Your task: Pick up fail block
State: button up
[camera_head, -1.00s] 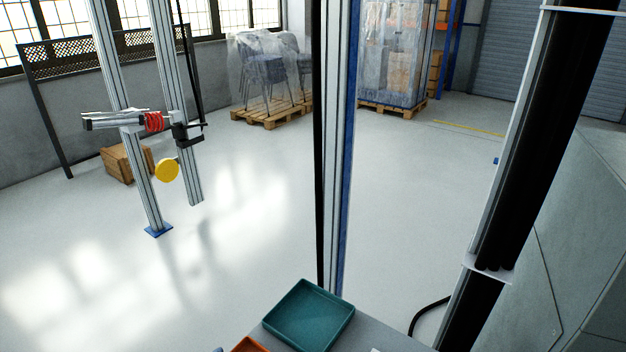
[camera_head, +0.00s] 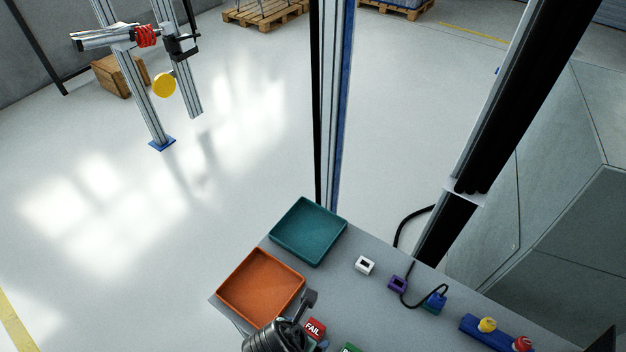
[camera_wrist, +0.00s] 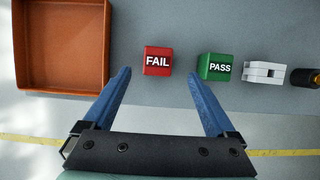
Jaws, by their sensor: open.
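The fail block (camera_wrist: 157,61) is a red cube with white FAIL lettering. In the wrist view it sits on the grey table, a little beyond my fingertips and between their lines. It also shows in the head view (camera_head: 314,328) at the bottom edge, beside my dark gripper. My gripper (camera_wrist: 160,76) is open and empty, its two blue fingers spread apart. The green PASS block (camera_wrist: 216,67) stands to the right of the fail block, just beyond the right fingertip. In the head view only the top of the PASS block (camera_head: 350,348) shows.
An orange tray (camera_wrist: 62,88) lies left of the fail block. A teal tray (camera_head: 308,257) is behind it.

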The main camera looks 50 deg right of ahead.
aim_at(313, 330)
jog(key=shift+x, duration=3.35)
jog(key=shift+w, duration=0.15)
grip_shut()
